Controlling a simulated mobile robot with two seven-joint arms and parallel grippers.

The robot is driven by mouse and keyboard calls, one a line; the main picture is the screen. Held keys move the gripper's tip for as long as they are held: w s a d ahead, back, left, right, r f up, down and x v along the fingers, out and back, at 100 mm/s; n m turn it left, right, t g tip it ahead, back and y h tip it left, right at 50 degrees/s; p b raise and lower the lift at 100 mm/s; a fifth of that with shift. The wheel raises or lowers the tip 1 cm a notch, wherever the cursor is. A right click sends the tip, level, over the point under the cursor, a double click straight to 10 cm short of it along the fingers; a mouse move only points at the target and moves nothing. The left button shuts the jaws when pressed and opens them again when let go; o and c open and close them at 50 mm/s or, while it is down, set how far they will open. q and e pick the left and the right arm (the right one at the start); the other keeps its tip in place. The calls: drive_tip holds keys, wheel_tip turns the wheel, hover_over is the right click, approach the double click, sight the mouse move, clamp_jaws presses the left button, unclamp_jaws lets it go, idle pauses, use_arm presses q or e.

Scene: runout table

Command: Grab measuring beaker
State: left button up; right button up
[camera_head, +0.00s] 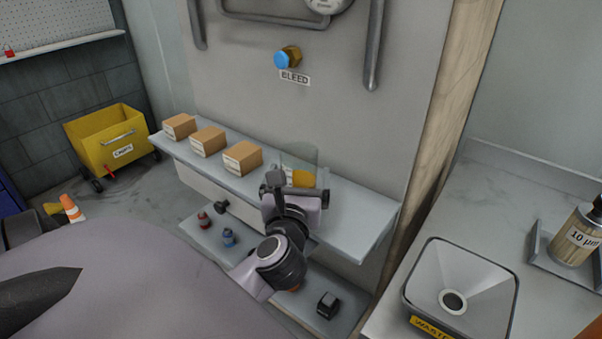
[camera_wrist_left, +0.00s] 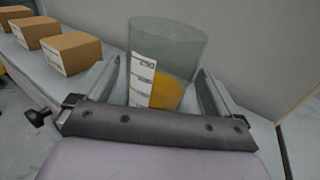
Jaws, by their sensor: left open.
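The measuring beaker (camera_head: 301,160) is a clear cylinder with a white graduated scale and yellow-orange contents at its bottom. It stands upright on the grey shelf, and the left gripper hides its lower part in the head view. In the left wrist view the beaker (camera_wrist_left: 168,62) stands between the two fingers. My left gripper (camera_head: 293,182) is open, with one finger on each side of the beaker; I cannot tell whether either finger touches it. The left gripper fingers also show in the wrist view (camera_wrist_left: 158,95). My right gripper is not in view.
Several cardboard boxes (camera_head: 208,141) stand on the grey shelf (camera_head: 350,212) left of the beaker. A lower shelf holds a red and a blue small item (camera_head: 228,237) and a black one (camera_head: 328,305). A waste funnel (camera_head: 462,285) and a labelled bottle (camera_head: 577,238) are at right.

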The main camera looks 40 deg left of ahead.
use_arm(q)
drive_tip(key=x, duration=0.3)
drive_tip(key=shift+a+f, duration=0.1)
drive_tip(key=shift+c, duration=0.3)
drive_tip(key=c, duration=1)
